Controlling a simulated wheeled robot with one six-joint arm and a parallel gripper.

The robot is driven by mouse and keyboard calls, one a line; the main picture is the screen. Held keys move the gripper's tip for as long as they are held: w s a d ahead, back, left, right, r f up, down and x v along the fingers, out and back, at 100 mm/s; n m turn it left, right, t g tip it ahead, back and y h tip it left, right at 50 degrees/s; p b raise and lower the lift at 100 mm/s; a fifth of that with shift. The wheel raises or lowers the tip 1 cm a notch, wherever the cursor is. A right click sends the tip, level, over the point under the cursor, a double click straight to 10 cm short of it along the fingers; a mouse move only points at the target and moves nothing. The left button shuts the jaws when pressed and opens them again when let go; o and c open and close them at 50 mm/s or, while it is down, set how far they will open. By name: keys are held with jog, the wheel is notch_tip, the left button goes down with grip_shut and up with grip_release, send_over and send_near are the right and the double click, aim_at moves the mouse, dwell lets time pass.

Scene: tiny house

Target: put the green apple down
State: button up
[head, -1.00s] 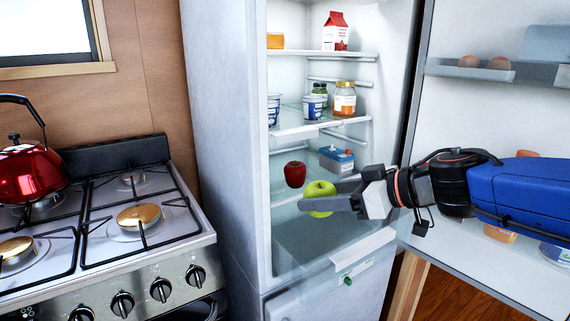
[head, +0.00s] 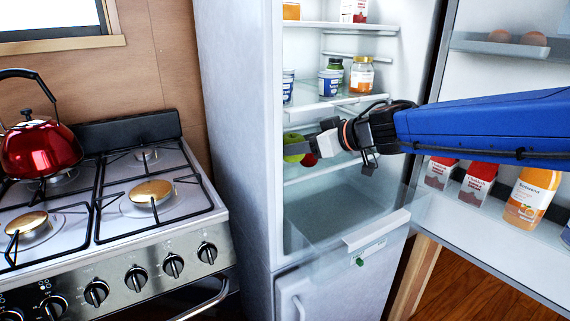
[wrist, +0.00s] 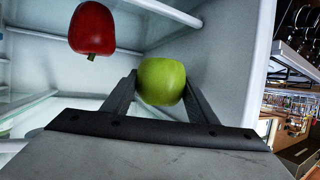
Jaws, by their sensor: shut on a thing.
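The green apple (head: 293,147) is held between the fingers of my gripper (head: 300,150), inside the open fridge near its left wall. In the wrist view the green apple (wrist: 162,81) sits between the two dark fingers of my gripper (wrist: 163,92). A red apple (wrist: 92,29) is to its left in the wrist view. In the head view only part of the red apple (head: 310,160) shows, behind my gripper. Whether the green apple touches a shelf cannot be told.
The clear drawer (head: 350,215) below looks empty. The open door (head: 500,90) is at right, with cartons and a bottle (head: 531,198). A stove (head: 140,200) with a red kettle (head: 40,148) is left.

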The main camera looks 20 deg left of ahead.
aim_at(285, 175)
jog(key=w+a, duration=0.2)
jog(key=shift+w+a, duration=0.2)
jog(key=shift+a, duration=0.2)
notch_tip(285, 175, down, 6)
jog(key=shift+w+a+f, duration=0.1)
jog(key=shift+f, duration=0.05)
jog(key=shift+w+a+f, duration=0.15)
jog(key=shift+f, duration=0.2)
jog(key=shift+f, duration=0.1)
jog(key=o, duration=1)
